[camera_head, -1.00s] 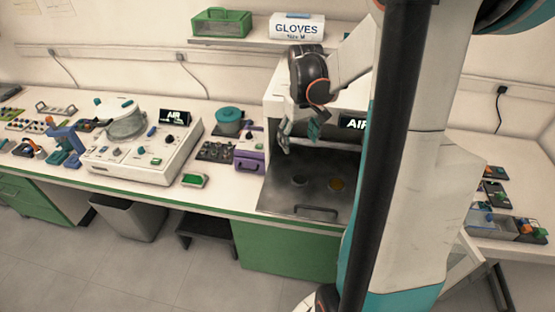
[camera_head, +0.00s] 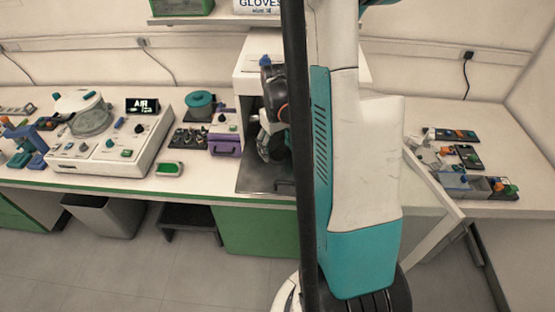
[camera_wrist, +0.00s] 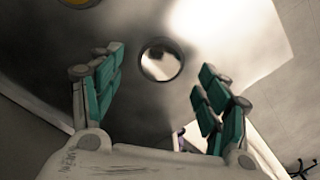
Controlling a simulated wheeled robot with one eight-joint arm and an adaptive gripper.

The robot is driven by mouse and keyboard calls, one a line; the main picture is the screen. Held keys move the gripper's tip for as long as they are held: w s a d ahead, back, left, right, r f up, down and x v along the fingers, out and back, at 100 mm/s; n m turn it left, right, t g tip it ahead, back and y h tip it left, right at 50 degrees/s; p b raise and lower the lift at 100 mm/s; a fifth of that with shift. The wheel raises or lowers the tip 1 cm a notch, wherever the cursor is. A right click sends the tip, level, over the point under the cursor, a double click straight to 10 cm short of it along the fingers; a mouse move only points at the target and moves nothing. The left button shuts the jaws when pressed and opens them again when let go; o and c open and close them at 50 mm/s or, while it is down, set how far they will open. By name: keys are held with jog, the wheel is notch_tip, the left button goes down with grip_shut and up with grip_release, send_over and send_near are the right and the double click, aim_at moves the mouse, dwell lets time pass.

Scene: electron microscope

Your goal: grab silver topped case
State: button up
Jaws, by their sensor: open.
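The silver topped case (camera_wrist: 161,60) is a small round case with a dark rim and a shiny top. In the wrist view it lies on a grey metal surface (camera_wrist: 135,25), between and slightly beyond my fingertips. My gripper (camera_wrist: 158,78) is open, with a teal-padded finger on each side and nothing held. In the head view my gripper (camera_head: 270,142) is low in the front of the white box-shaped machine (camera_head: 247,75). My arm hides the case there.
A second round case with a yellow top (camera_wrist: 80,2) shows at the wrist view's top edge. In the head view a purple box (camera_head: 225,144) stands just left of the machine. Small trays (camera_head: 470,185) sit on the right bench. My arm blocks the machine's right side.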

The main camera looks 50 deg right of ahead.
notch_tip(320, 180, down, 2)
jog(key=shift+f, duration=0.15)
jog(key=c, duration=1.2)
jog(key=shift+o, duration=0.2)
